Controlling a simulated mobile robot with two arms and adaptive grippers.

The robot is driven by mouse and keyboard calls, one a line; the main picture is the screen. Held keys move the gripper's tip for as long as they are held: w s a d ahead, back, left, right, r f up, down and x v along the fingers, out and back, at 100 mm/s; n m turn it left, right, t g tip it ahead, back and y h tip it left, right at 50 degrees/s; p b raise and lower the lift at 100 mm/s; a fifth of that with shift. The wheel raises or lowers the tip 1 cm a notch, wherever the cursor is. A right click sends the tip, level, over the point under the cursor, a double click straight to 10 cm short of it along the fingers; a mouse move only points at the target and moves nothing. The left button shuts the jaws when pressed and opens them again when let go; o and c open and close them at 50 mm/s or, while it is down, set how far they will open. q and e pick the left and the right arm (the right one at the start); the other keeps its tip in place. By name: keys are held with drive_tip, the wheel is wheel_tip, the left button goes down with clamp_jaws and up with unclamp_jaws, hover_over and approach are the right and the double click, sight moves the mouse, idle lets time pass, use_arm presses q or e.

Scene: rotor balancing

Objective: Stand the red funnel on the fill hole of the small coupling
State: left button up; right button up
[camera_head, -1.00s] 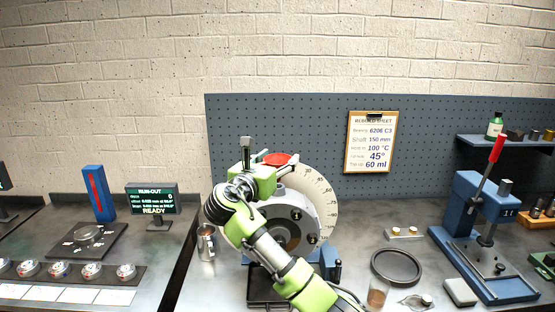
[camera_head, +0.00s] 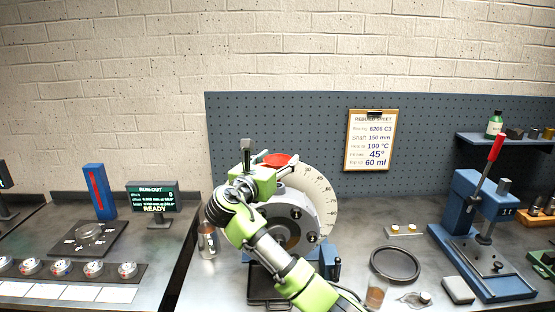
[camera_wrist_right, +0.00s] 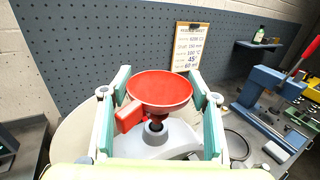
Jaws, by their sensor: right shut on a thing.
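The red funnel (camera_head: 277,159) is at the top of the small coupling, in front of the pegboard. In the right wrist view the funnel (camera_wrist_right: 160,90) has its wide mouth up, and its red side tab sits between the fingers. Its lower end is over a dark round spot on top of the grey coupling (camera_wrist_right: 168,140); I cannot tell whether it is seated there. The coupling (camera_head: 323,213) is partly hidden behind my right arm. My right gripper (camera_head: 272,165) is shut on the funnel; its fingers also show in the wrist view (camera_wrist_right: 160,110). My left gripper is out of view.
A pale angle dial (camera_head: 328,190) stands behind the coupling. A metal can (camera_head: 207,240) is at left. A dark round dish (camera_head: 396,263), a small beaker (camera_head: 376,292) and a blue press (camera_head: 480,235) are at right. A rebuild sheet (camera_head: 370,140) hangs on the pegboard.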

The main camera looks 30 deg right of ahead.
drive_tip(key=shift+f, duration=1.45)
drive_tip(key=o, duration=1)
drive_tip(key=shift+o, duration=0.2)
drive_tip(key=shift+c, duration=0.4)
wheel_tip(320, 180, up, 7)
drive_tip(key=p, duration=0.8)
drive_tip(key=shift+p, duration=0.35)
wheel_tip(320, 180, up, 2)
drive_tip(key=shift+r+p, duration=0.1)
drive_tip(key=shift+p, duration=0.25)
